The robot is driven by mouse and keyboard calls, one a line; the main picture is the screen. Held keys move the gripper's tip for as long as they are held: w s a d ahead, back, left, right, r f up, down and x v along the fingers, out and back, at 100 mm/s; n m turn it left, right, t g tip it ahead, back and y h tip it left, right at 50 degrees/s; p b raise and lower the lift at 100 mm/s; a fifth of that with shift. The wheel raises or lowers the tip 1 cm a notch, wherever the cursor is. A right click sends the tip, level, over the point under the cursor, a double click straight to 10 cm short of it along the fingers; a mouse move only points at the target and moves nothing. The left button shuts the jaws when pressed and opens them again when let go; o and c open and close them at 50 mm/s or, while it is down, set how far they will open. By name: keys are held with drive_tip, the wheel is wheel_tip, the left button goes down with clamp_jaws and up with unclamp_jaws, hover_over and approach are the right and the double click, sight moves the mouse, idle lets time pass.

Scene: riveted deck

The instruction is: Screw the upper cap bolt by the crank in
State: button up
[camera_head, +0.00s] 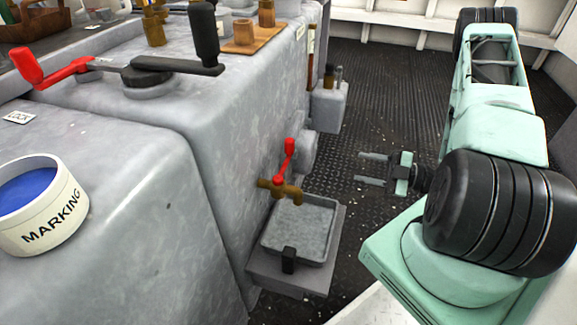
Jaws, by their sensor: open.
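A black crank (172,68) with an upright black grip lies on top of the grey metal housing at the upper left. A red-handled lever (45,72) reaches in beside its hub. I cannot make out for certain which part is the upper cap bolt. Brass fittings (153,27) stand behind the crank, and a wooden block (245,38) holds more brass pieces to its right. My gripper (372,168) is open and empty, pointing left over the dark deck. It is well to the right of the housing and lower than the crank.
A brass tap (279,188) with a red lever sticks out of the housing over a grey tray (330,235). A small grey box (328,108) juts from the housing's side. A white "MARKING" tub (42,215) stands at left. The ribbed deck (385,95) behind my gripper is clear.

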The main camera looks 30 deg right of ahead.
drive_tip(key=b, duration=0.5)
approach(297, 154)
drive_tip(key=x, duration=0.6)
drive_tip(key=shift+w+a+f, duration=0.1)
drive_tip(key=shift+w+f, duration=0.05)
drive_tip(key=shift+f, duration=0.15)
drive_tip(key=shift+b+x, duration=0.35)
drive_tip(key=shift+x, duration=0.4)
drive_tip(key=shift+r, duration=0.15)
clamp_jaws()
